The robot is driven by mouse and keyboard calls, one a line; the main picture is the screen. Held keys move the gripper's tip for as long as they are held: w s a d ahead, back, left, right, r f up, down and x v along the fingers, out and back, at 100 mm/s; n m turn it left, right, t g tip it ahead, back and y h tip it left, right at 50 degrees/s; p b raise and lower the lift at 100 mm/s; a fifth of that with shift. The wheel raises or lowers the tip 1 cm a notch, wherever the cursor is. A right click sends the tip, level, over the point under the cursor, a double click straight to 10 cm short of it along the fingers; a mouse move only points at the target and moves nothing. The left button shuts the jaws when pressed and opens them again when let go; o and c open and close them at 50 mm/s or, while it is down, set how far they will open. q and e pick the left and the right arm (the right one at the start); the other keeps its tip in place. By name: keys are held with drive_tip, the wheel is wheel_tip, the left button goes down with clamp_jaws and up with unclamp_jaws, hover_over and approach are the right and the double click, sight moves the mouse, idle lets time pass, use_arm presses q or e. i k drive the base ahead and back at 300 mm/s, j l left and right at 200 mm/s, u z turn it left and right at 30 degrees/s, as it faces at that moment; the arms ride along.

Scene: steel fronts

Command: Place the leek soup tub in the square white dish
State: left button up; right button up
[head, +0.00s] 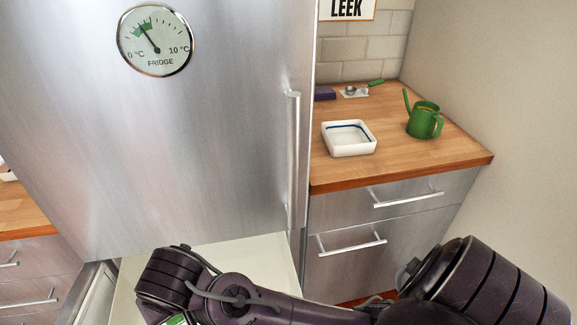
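The square white dish (348,147) with a dark blue line on its inside stands on the wooden counter to the right of the fridge and looks empty. One of my arms, coming in from the right, crosses the bottom of the head view. Its gripper is not visible. A small green and white patch (175,320) shows under the arm at the bottom edge; I cannot tell whether it is the leek soup tub. No other tub is visible. My other gripper is out of view.
The steel fridge front (190,130) fills the left and centre, with a dial and a vertical handle (293,160). A pale panel (265,258) shows below it. On the counter (385,174), a green watering can (424,121) stands right of the dish; small items lie behind.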

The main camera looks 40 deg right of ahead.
sight(347, 142)
drive_tip(key=l+z, duration=0.35)
drive_tip(key=l, duration=0.7)
drive_tip(key=i+l+z, duration=0.2)
